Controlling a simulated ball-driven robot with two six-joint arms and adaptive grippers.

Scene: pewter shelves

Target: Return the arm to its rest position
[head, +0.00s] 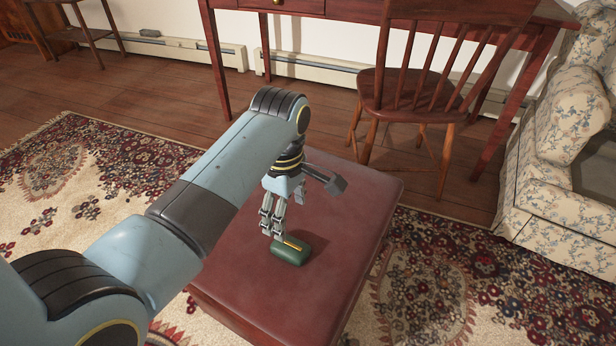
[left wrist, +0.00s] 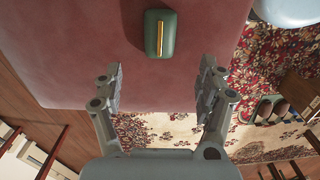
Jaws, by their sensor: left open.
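My left arm reaches in from the left in the head view, with its left gripper (head: 285,216) pointing down over a dark red padded ottoman (head: 330,285). The gripper is open and empty. A small green object with a yellow strip (head: 290,252) lies on the ottoman top just by the fingertips in the head view. In the left wrist view the same green object (left wrist: 168,34) lies beyond the spread fingers of the gripper (left wrist: 160,85), with nothing between them. My right gripper is in neither view.
A wooden chair (head: 437,92) stands behind the ottoman, before a red-brown desk (head: 218,60). A floral armchair (head: 560,170) stands at the right. A patterned rug (head: 110,170) covers the floor around the ottoman. The ottoman's right part is bare.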

